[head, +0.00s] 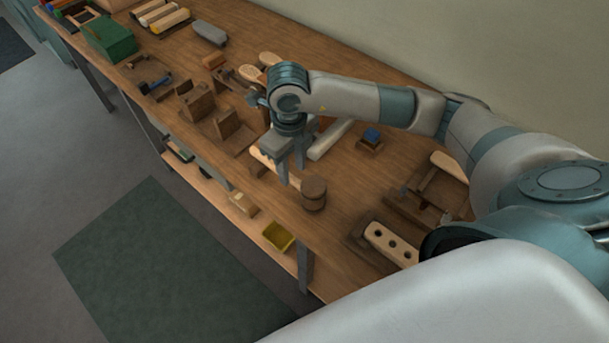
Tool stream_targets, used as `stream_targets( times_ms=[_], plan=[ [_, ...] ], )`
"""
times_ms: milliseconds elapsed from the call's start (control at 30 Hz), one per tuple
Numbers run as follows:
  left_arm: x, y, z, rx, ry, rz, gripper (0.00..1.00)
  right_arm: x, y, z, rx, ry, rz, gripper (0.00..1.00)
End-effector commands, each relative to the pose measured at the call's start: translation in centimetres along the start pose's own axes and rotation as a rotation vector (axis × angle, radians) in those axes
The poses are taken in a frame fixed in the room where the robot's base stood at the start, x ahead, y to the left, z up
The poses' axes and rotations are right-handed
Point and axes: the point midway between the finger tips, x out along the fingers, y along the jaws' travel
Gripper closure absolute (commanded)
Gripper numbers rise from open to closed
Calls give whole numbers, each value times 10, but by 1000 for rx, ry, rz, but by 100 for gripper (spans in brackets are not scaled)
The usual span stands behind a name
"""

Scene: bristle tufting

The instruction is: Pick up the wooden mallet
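The wooden mallet (314,196) is on the workbench near its front edge. Its dark round head is at the right, and its pale handle runs up and left from it. My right gripper (292,172) points down over the handle, close to the head. Its two fingers are apart, one in front of the handle and one towards the back. I cannot tell whether they touch the handle. The gripper hides part of the handle. My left gripper is not in view.
The wooden bench (345,190) has wooden blocks (228,125) left of the gripper and a holed pale block (391,243) at the right. A small blue item (372,135) sits behind the mallet. A green box (109,39) stands far left. A yellow bin (278,237) is below the bench top.

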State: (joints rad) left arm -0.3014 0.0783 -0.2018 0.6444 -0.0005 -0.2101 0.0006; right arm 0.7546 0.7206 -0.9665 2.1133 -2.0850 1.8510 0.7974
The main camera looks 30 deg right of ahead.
Motion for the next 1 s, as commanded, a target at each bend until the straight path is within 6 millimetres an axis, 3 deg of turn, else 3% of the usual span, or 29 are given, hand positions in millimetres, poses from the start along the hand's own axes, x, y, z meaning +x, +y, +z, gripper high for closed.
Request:
stream_targets(
  times_ms=[167, 300, 500, 1000],
  plan=[
    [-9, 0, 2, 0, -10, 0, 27, 9, -2, -3, 1, 4, 0, 65],
    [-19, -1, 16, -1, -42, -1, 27, 26, -4, -6, 1, 6, 0, 65],
    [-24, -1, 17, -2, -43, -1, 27, 48, -4, -4, 1, 2, 0, 65],
    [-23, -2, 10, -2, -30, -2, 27, 51, -4, -4, 0, 1, 0, 65]
  ],
)
